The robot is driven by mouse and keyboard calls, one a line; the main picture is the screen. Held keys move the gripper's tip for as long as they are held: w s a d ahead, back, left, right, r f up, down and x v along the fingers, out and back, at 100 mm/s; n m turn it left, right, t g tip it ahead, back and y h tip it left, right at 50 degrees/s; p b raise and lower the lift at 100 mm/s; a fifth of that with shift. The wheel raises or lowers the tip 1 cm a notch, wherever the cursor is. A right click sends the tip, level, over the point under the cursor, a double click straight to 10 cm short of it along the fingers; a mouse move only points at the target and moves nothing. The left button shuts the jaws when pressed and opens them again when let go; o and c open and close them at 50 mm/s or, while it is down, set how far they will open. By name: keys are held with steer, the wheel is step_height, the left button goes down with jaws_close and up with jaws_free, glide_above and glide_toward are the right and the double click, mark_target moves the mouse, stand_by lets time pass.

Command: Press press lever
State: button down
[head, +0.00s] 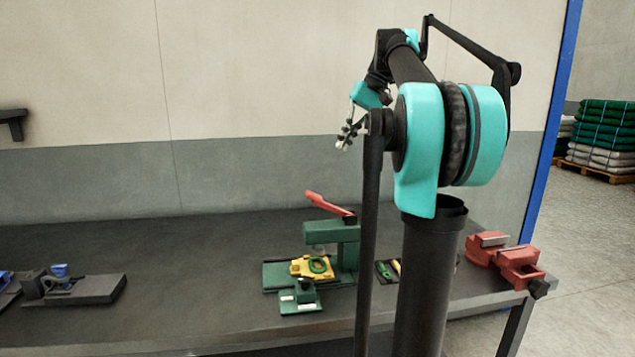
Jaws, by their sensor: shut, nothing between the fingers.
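The press lever (328,204) is a red bar on top of a green press (331,233) on the dark bench. It slopes up to the left from its pivot. A yellow part with a green ring (312,267) lies on the press base under the press head. My gripper (341,145) is small in view, above the lever and slightly to its right, and apart from it. It is shut and empty. My arm hides part of the bench right of the press.
A red vise (505,261) sits at the bench's right corner. A smaller green fixture (299,298) stands in front of the press. A dark fixture with a blue part (72,286) is at the left. The bench (195,260) between them is clear. A wall stands behind.

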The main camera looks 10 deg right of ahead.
steer(key=shift+w, duration=0.1)
glide_toward(312, 194)
steer(key=x, duration=0.6)
steer(key=shift+d+f, duration=0.15)
steer(key=shift+f, duration=0.4)
steer(key=shift+a+f+h, duration=1)
steer(key=shift+a+h, duration=0.05)
steer(key=shift+h, duration=0.05)
steer(key=shift+a+f+h, duration=0.3)
steer(key=shift+f+h, duration=0.2)
steer(key=shift+a+f+h, duration=0.3)
steer(key=shift+f+h, duration=0.15)
steer(key=shift+h, duration=0.05)
steer(key=shift+a+f, duration=0.25)
steer(key=shift+f, duration=0.65)
